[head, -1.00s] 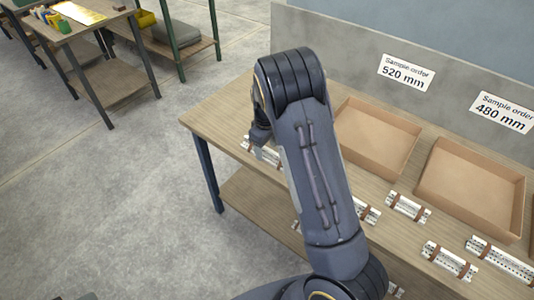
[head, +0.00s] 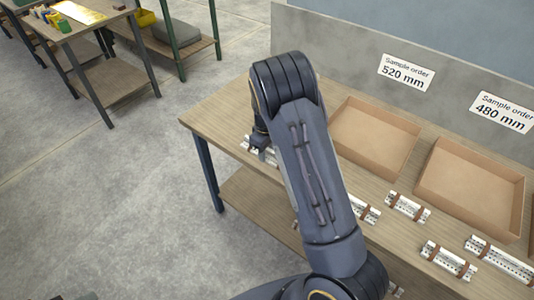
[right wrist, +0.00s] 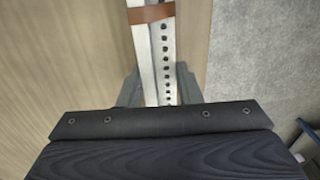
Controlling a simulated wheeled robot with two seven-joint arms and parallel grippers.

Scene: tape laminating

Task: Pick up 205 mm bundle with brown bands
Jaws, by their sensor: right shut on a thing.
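A white slotted bundle with a brown band (right wrist: 152,14) runs between the fingers of my right gripper (right wrist: 160,88) in the right wrist view, and the gripper is shut on it. In the head view this bundle (head: 246,147) lies at the left end of the table, partly hidden by my right gripper (head: 260,140) and arm. Several other white bundles with brown bands lie on the table, such as one in front of the trays (head: 408,206), one nearer the front (head: 448,260) and a longer one at the right (head: 500,259). Their lengths cannot be read. My left gripper is not in view.
A grey panel (head: 330,52) stands behind. My arm hides the table's middle. Open floor lies left.

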